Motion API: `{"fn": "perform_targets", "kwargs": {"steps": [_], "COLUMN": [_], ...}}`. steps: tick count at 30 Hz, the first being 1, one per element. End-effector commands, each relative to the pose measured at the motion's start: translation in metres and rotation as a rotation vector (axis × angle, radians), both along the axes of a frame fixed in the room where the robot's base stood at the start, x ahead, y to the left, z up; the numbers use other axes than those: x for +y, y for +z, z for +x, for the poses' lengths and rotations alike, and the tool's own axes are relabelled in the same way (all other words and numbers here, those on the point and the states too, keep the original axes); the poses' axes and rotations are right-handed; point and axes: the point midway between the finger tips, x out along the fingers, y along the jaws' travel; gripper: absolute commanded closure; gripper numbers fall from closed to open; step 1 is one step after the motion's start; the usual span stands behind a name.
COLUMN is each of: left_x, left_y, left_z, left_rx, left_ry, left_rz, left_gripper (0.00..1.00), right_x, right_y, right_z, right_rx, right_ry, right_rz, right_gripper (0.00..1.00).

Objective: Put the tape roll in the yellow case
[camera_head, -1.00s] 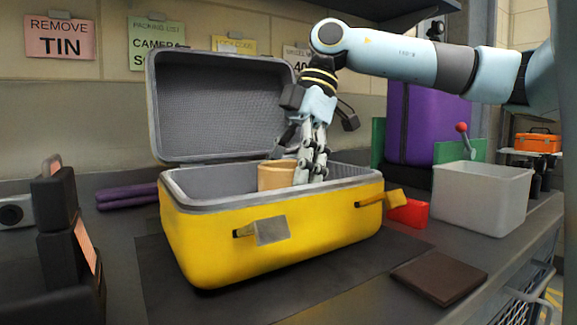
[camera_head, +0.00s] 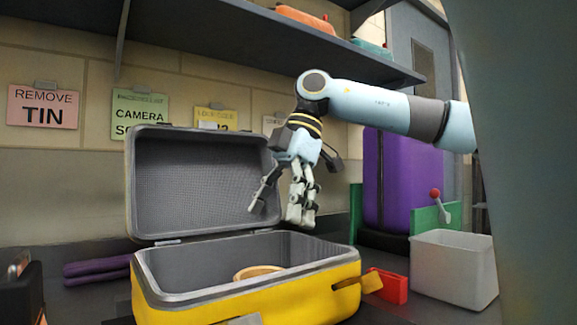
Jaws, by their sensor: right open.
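The yellow case (camera_head: 300,298) stands open on the counter, its grey-lined lid (camera_head: 203,185) tilted up at the back. The tan tape roll (camera_head: 258,272) is inside the case; its upper rim shows and its lower part is hidden by the front wall. My right gripper (camera_head: 282,212) is open and empty above the case, fingers pointing down, clear of the tape roll. My left gripper is not in view.
A white bin (camera_head: 452,268) and a small red box (camera_head: 390,286) are right of the case. A purple suitcase (camera_head: 400,180) stands behind them. Purple rolled items (camera_head: 98,268) lie at left. A shelf (camera_head: 240,38) hangs overhead.

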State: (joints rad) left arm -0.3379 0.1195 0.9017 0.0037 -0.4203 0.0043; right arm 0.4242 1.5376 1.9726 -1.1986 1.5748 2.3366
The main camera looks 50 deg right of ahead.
Motion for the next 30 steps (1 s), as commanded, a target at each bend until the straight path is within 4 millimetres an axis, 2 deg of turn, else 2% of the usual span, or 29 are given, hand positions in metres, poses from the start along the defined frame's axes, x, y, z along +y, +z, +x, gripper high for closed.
{"fn": "perform_targets", "kwargs": {"steps": [1,3,9,30], "left_x": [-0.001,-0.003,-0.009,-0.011], "left_y": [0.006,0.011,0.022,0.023], "left_z": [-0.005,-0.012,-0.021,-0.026], "left_rx": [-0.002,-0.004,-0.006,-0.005], "left_ry": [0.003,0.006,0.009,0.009], "left_rz": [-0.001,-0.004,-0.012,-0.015], "left_gripper": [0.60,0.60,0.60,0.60], "right_x": [-0.006,-0.011,-0.021,-0.024], "right_y": [0.019,0.034,0.059,0.062], "right_z": [-0.002,-0.004,-0.007,-0.008], "right_rx": [-0.005,-0.006,-0.002,0.001], "right_ry": [-0.003,-0.002,-0.001,0.000], "right_rz": [-0.003,0.000,0.000,0.001], "right_gripper": [0.00,0.00,0.00,0.00]}}
